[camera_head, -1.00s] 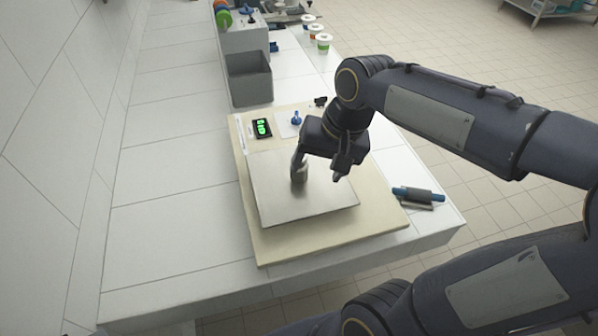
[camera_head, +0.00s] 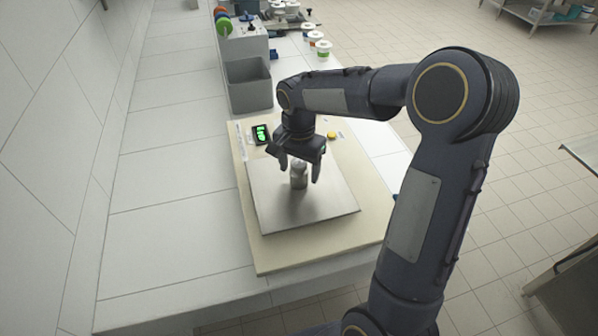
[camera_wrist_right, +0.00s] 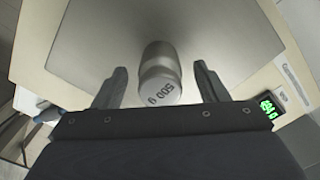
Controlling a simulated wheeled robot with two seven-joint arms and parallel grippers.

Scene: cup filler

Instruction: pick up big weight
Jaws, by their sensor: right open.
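The big weight (camera_head: 298,174) is a silver metal cylinder standing on the square steel plate (camera_head: 300,212) of the scale. In the right wrist view the weight (camera_wrist_right: 160,78) is marked "500 g". My right gripper (camera_head: 299,172) is open with its fingers apart just behind and above the weight. In the right wrist view the right gripper's fingers (camera_wrist_right: 162,82) lie to either side of the weight with gaps, not touching it. The scale's green display (camera_head: 261,134) is lit in the head view. My left gripper is not in view.
A grey bin (camera_head: 249,86) stands behind the scale. Several cups, among them a white one (camera_head: 323,50), stand at the back right. The beige board (camera_head: 262,255) lies under the scale. A yellow knob (camera_head: 331,135) is beside my gripper. The white counter left of the scale is clear.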

